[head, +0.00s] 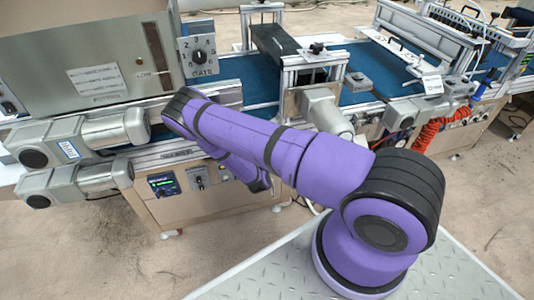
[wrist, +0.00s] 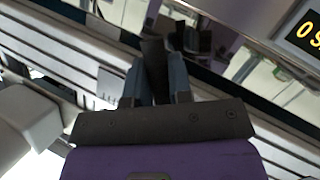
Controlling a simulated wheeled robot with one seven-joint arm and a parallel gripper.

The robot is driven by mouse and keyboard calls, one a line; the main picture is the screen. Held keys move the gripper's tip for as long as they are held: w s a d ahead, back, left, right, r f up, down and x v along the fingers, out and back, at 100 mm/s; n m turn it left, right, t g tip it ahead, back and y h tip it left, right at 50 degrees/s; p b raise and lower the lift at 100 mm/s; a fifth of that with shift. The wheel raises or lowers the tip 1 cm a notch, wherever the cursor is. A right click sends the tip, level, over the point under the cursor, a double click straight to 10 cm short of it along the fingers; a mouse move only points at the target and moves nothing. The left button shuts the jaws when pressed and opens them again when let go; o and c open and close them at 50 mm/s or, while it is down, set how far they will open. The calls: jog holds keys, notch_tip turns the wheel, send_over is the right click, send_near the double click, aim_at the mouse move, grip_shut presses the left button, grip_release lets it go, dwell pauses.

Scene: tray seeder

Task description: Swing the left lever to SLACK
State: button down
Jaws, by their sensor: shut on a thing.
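In the wrist view, my gripper (wrist: 155,78) reaches in beside a metal rail with its two grey-blue fingers close together. They are shut on a dark upright piece (wrist: 153,52), which seems to be the left lever's handle. Its base and any SLACK marking are hidden or too small to read. In the head view, my purple arm reaches left to the machine and hides the gripper and the lever.
A gate dial (head: 202,55) is on a plate above the blue belt (head: 252,75). Grey motors (head: 85,135) stick out at the left. A control box with a small screen (head: 162,185) sits below.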

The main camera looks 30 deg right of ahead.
jog(key=shift+w+a+f+m+y, duration=0.2)
jog(key=shift+a+m+y, duration=0.35)
jog(key=shift+a+m, duration=0.2)
jog(key=shift+w+a+f+m+y, duration=0.25)
jog(key=shift+a+m+y, duration=0.25)
jog(key=shift+a+m, duration=0.25)
jog(key=shift+w+a+f+m+y, duration=0.2)
jog(key=shift+a+m+y, duration=0.35)
jog(key=shift+a+m, duration=0.2)
jog(key=c, duration=1.3)
grip_release()
jog(key=shift+a, duration=0.1)
jog(key=shift+s, duration=0.1)
jog(key=v, duration=1)
jog(key=shift+s+a+r, duration=0.15)
jog(key=shift+s+r, duration=0.05)
jog(key=shift+r, duration=0.05)
